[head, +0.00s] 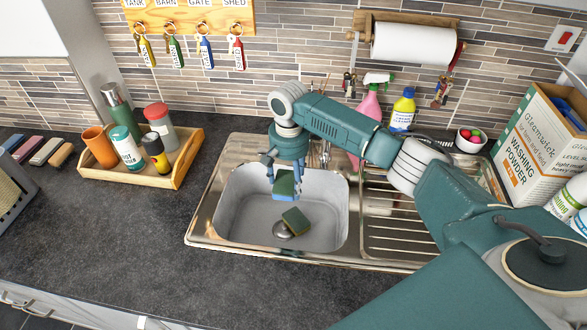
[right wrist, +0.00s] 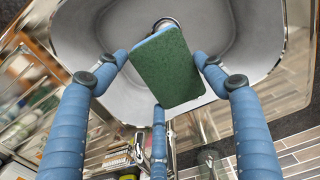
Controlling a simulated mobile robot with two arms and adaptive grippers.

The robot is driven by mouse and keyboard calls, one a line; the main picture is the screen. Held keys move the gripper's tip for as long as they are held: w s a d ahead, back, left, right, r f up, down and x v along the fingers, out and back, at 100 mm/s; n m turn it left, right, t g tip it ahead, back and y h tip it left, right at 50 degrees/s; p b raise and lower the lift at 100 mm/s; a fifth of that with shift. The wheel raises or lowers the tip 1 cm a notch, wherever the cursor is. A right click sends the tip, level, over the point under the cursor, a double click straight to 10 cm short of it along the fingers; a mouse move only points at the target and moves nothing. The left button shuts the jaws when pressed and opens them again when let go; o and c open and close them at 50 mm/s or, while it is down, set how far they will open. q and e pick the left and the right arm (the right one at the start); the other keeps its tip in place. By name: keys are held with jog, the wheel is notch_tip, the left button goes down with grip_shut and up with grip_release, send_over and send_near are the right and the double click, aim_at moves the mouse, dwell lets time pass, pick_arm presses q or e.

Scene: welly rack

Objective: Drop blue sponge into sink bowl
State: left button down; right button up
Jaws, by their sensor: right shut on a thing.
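The blue sponge (head: 284,186) has a green scouring side and is held between the fingers of my right gripper (head: 286,182), above the sink bowl (head: 240,218). In the right wrist view the sponge (right wrist: 166,68) shows its green face and a thin blue edge. The blue fingers of my right gripper (right wrist: 160,72) close around it, with the grey bowl (right wrist: 95,35) behind. My left gripper is out of view.
A drainboard (head: 395,222) adjoins the bowl on the right. A wooden tray (head: 182,172) with bottles stands to the left. The dark counter (head: 120,235) in front of it is clear.

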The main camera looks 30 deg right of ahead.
aim_at(293, 181)
jog(key=shift+s+d+f, duration=0.15)
jog(key=shift+d+f, duration=0.3)
jog(key=shift+f, duration=0.05)
jog(key=shift+d+f, duration=0.15)
jog(key=shift+f, duration=0.15)
jog(key=shift+w+f+b, duration=0.2)
jog(key=shift+f+b, duration=0.8)
jog(key=shift+b, duration=0.1)
pick_arm(q)
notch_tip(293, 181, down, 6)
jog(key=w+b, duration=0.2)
jog(key=b, duration=0.2)
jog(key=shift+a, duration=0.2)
pick_arm(e)
notch_tip(293, 181, down, 4)
jog(key=shift+r, duration=0.1)
